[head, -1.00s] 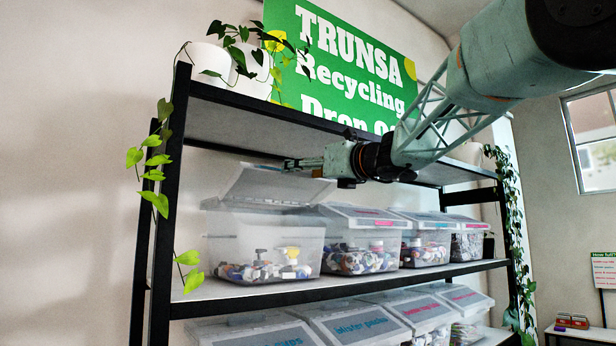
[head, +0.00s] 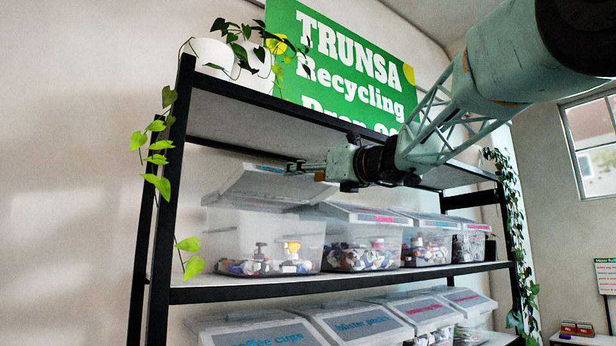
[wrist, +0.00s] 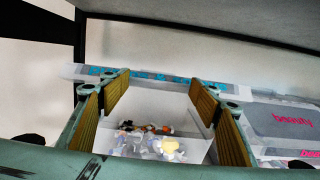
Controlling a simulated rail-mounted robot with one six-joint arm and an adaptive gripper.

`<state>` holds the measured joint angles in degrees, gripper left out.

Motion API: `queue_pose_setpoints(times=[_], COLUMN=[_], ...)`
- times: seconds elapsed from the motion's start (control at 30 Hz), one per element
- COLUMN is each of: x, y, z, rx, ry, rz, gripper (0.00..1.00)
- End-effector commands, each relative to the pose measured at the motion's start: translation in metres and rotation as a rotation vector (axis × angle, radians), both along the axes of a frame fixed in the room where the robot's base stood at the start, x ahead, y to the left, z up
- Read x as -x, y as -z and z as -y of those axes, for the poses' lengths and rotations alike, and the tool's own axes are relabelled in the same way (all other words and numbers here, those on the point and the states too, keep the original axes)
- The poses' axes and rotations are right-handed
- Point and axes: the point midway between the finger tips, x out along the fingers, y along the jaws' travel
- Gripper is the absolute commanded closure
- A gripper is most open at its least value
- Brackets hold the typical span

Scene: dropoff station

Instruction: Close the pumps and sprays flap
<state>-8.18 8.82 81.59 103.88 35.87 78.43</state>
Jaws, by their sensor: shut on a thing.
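The pumps and sprays bin (head: 240,235) is the clear box at the left end of the middle shelf, with small pumps and spray heads inside. Its translucent flap (head: 262,186) stands raised at a slant. In the wrist view the flap's edge strip with blue lettering (wrist: 150,76) runs across behind the fingertips. My gripper (head: 288,168) is at the flap's upper edge. In the wrist view its fingers (wrist: 162,82) are spread apart and bear on the flap at that edge. The exact contact is hard to make out.
More lidded bins (head: 360,240) stand to the right on the same shelf, their flaps down. A row of lidded bins (head: 350,322) is below. The top shelf (head: 270,125) is close above my gripper. Trailing plants (head: 158,150) hang at the left post.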

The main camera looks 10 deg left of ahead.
Motion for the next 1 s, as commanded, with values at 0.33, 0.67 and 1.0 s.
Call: queue_pose_setpoints(times=[0.33,0.67,1.0], x=[0.002,0.003,0.002], y=[0.019,0.036,0.061], z=[-0.003,-0.004,-0.005], rx=[0.002,0.003,0.002], ry=[-0.005,-0.006,-0.007], rz=[-0.002,-0.003,-0.004], gripper=[0.62,0.62,0.62])
